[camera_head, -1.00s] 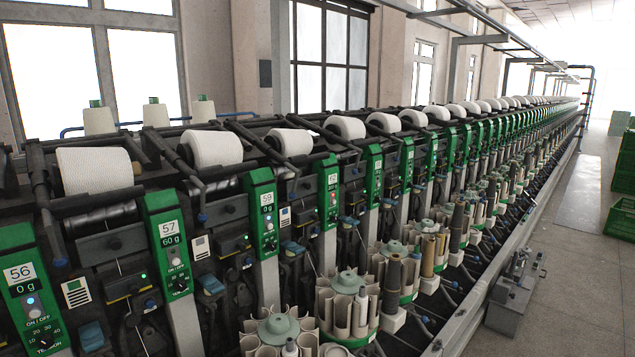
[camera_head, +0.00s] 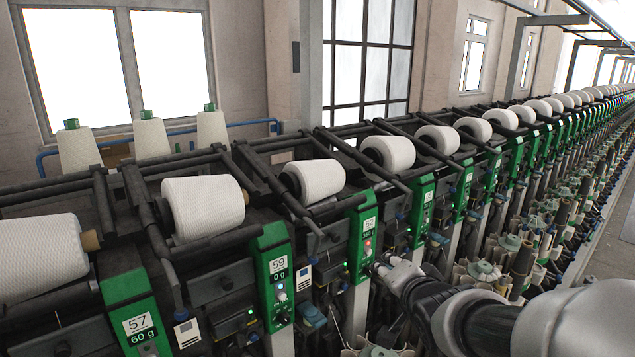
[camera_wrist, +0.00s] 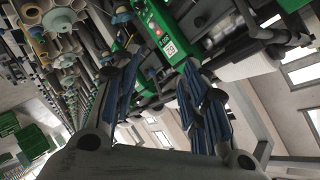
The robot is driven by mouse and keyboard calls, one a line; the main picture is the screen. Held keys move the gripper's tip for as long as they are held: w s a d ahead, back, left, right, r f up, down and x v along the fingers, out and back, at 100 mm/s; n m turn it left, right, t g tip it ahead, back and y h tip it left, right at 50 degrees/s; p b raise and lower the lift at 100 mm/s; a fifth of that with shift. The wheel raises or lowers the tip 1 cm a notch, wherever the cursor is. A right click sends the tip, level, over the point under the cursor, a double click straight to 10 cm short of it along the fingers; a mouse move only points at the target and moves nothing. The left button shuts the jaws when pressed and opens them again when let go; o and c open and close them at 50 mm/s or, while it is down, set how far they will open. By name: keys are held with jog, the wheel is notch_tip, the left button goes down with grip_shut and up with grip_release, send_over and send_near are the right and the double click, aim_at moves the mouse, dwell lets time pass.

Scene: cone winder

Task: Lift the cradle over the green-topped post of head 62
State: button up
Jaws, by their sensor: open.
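The green-topped post of head 62 (camera_head: 365,232) stands near the middle of the head view, with a number label and a display on its face. White packages sit in dark cradle frames on either side: one at its upper left (camera_head: 316,179) and one at its upper right (camera_head: 390,153). I cannot tell for sure which cradle belongs to head 62. My gripper (camera_head: 384,265) is in front of the post, slightly right of and below its green face. In the wrist view my gripper (camera_wrist: 166,100) is open, its blue-padded fingers apart and nothing visible between them. The green post top (camera_wrist: 165,38) appears beyond them.
Neighbouring green-topped posts 59 (camera_head: 275,274) and 57 (camera_head: 138,317) stand to the left. More heads run away to the right. Peg trays with bobbins (camera_head: 483,271) line the machine's front below my arm. White cones (camera_head: 150,137) stand behind the machine.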

aim_at(347, 206)
jog(key=w+a+r+m+t+y+p, duration=0.1)
jog(key=w, duration=0.7)
jog(key=w+a+r+m+t+y+p, duration=0.1)
jog(key=w+a+m, duration=0.1)
jog(key=w, duration=0.7)
jog(key=w+a+m+t+y+p, duration=0.1)
jog(key=w+a+p, duration=0.1)
jog(key=w, duration=0.6)
jog(key=shift+w+a+r+m+t+y, duration=0.25)
jog(key=shift+r+m+t+y, duration=0.05)
jog(key=shift+r, duration=0.1)
grip_shut()
